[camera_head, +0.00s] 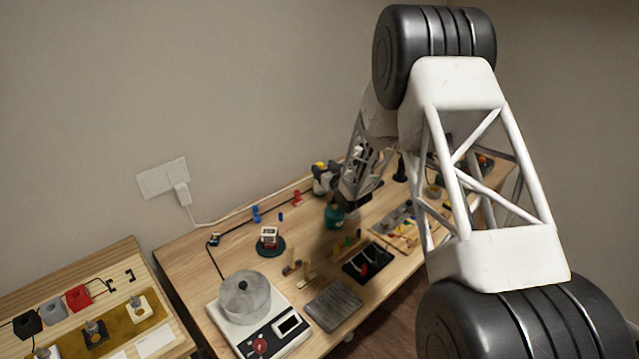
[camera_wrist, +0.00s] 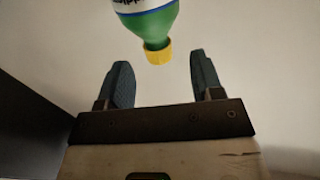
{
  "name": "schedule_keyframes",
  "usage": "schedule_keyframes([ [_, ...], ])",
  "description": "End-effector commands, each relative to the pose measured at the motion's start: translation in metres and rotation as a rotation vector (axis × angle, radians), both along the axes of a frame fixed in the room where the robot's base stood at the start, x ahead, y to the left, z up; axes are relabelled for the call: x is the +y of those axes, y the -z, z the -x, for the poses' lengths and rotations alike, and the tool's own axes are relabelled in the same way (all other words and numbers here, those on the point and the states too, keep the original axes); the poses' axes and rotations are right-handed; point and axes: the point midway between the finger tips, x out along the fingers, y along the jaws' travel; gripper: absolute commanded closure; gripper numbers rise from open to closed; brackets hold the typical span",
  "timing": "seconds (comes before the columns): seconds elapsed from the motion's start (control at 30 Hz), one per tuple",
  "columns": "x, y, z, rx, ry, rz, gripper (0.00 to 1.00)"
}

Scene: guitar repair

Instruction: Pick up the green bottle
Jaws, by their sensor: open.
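The green bottle (camera_wrist: 150,25) shows at the top of the wrist view, with a yellow cap (camera_wrist: 158,52) and a white and blue label cut off by the frame edge. My gripper (camera_wrist: 159,62) is open, with two dark fingers apart. The cap appears between the fingertips in the picture, with space on both sides; how far off it is in depth I cannot tell. In the head view my gripper (camera_head: 357,197) is above the far part of the bench, beside a small teal-green thing (camera_head: 334,216). I cannot tell whether that thing is the bottle.
On the wooden bench (camera_head: 190,262) stand a white scale-like device (camera_head: 285,325) with a round metal pot (camera_head: 244,296), a grey slab (camera_head: 333,305), a black tray (camera_head: 368,270) and small tools. A yellow-and-dark item (camera_head: 322,178) stands near the wall. A second bench (camera_head: 125,258) is at left.

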Motion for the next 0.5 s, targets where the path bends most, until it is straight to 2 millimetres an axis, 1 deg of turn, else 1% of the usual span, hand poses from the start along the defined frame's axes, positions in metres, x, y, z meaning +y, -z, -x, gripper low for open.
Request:
schedule_keyframes([
  [0.2, 0.000, 0.014, 0.000, 0.003, 0.000, 0.001, 0.40],
  [0.5, 0.018, 0.012, -0.028, 0.001, -0.001, 0.001, 0.40],
])
